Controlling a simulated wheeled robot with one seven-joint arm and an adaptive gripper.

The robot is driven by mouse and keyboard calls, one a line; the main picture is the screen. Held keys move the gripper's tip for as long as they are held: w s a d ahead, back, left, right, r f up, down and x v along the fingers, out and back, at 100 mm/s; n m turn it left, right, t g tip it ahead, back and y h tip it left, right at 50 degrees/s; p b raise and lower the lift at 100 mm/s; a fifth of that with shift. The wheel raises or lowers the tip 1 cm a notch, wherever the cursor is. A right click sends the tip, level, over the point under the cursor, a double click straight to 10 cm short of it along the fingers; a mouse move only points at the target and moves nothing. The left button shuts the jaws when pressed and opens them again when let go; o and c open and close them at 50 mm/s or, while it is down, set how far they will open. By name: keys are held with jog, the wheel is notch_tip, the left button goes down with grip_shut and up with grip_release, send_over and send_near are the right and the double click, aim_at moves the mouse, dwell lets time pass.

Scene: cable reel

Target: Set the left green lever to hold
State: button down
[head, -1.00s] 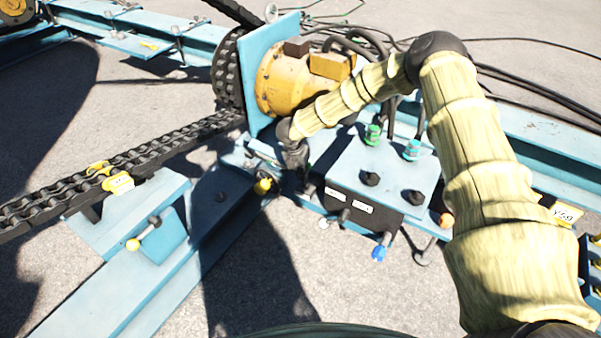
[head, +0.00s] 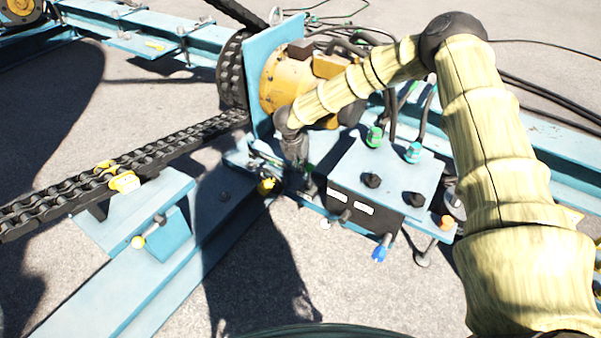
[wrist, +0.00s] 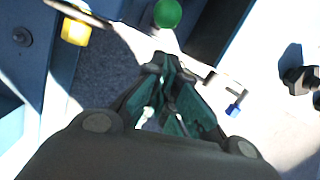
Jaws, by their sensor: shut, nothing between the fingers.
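The green lever's round knob (wrist: 167,13) shows at the top of the wrist view, just beyond my fingertips. In the head view only a small green bit (head: 308,168) shows beside my gripper; the rest of that lever is hidden. My gripper (wrist: 168,65) is shut and empty, its tips close to the knob; I cannot tell if they touch. In the head view my gripper (head: 306,186) points down beside the dark valve block (head: 362,212), left of its blue top.
A yellow-tipped lever (head: 265,187) stands left of my gripper and a blue-tipped lever (head: 380,252) right of it. An orange knob (head: 446,222) is farther right. Hoses with green (head: 375,137) and teal (head: 413,152) fittings rise behind. A chain (head: 150,168) runs left.

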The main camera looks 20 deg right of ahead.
jog(key=shift+w+r, duration=0.1)
jog(key=shift+r, duration=0.9)
jog(key=s+a+f+n+t+h, duration=0.2)
jog(key=s+f+n, duration=1)
jog(key=s+n, duration=0.35)
jog(key=s+f+n+y, duration=0.1)
jog(key=s+f+n, duration=0.1)
jog(key=s+n, duration=0.7)
jog(key=s+f+n+y, duration=0.2)
jog(key=s+f+n, duration=0.1)
jog(key=s+n, duration=0.6)
jog(key=s+r+n+g+y, duration=0.25)
jog(key=s+n, duration=0.75)
jog(key=s, duration=1)
notch_tip(320, 180, up, 15)
jog(key=h+p, duration=0.1)
jog(key=p, duration=1.3)
jog(key=shift+w+d+r+p, duration=0.15)
jog(key=shift+w+d+p, duration=0.2)
jog(key=shift+w, duration=0.1)
